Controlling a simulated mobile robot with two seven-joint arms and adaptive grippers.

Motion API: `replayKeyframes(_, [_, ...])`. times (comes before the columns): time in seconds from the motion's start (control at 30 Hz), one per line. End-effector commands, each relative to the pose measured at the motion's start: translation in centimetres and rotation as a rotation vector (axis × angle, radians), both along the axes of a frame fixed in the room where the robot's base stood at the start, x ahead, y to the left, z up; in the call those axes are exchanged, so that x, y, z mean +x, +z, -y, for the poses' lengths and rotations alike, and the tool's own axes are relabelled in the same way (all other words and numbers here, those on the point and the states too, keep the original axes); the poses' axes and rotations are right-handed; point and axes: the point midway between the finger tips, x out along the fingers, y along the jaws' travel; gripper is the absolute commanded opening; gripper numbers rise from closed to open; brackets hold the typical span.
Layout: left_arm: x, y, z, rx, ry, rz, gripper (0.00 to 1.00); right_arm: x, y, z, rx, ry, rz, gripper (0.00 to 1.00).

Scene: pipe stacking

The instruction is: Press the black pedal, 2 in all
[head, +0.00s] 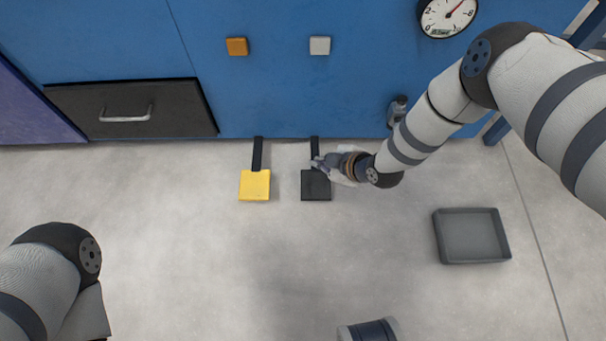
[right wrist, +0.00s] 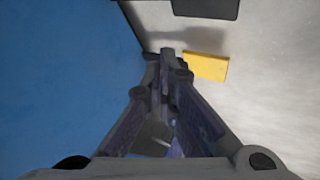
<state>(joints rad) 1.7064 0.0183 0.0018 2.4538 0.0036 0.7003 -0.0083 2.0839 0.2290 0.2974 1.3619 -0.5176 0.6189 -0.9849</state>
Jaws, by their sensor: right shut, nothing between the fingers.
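The black pedal (head: 316,187) lies on the floor in front of the blue cabinet, with a dark arm running back to the cabinet's base. My right gripper (head: 316,163) reaches in from the right, with its fingertips over the back edge of the black pad. I cannot tell whether they touch it or whether the pad is pressed down. In the right wrist view its fingers (right wrist: 166,54) are together, with nothing between them. The yellow pedal (head: 255,186) is just left of the black one and shows in the right wrist view (right wrist: 206,66). My left gripper is out of view.
The blue cabinet (head: 270,95) carries an orange button (head: 237,46), a white button (head: 320,46), a round gauge (head: 447,16) and a dark drawer (head: 170,112). A grey tray (head: 472,260) lies at right.

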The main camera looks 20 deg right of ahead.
Motion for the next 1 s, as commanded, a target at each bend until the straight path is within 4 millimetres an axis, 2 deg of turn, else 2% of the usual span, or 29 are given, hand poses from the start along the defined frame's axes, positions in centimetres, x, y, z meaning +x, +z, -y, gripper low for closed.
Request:
replayKeyframes(0.03, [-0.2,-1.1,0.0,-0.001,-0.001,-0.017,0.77,1.2,-1.4,0.3,-0.015,0.015,0.026,0.00])
replayKeyframes(0.1, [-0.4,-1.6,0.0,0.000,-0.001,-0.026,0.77,2.7,-1.5,0.5,-0.034,0.034,0.064,0.00])
replayKeyframes(0.23, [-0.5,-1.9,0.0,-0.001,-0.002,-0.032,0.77,4.1,-1.3,0.8,-0.054,0.052,0.101,0.00])
replayKeyframes(0.67, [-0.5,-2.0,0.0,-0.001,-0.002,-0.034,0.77,4.2,-1.4,0.8,-0.055,0.053,0.104,0.00])
replayKeyframes(0.87, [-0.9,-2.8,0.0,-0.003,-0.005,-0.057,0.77,4.1,-3.3,0.8,-0.055,0.053,0.100,0.00])
replayKeyframes(1.0, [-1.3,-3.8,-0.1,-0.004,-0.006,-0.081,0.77,4.0,-5.4,0.8,-0.055,0.052,0.098,0.00])
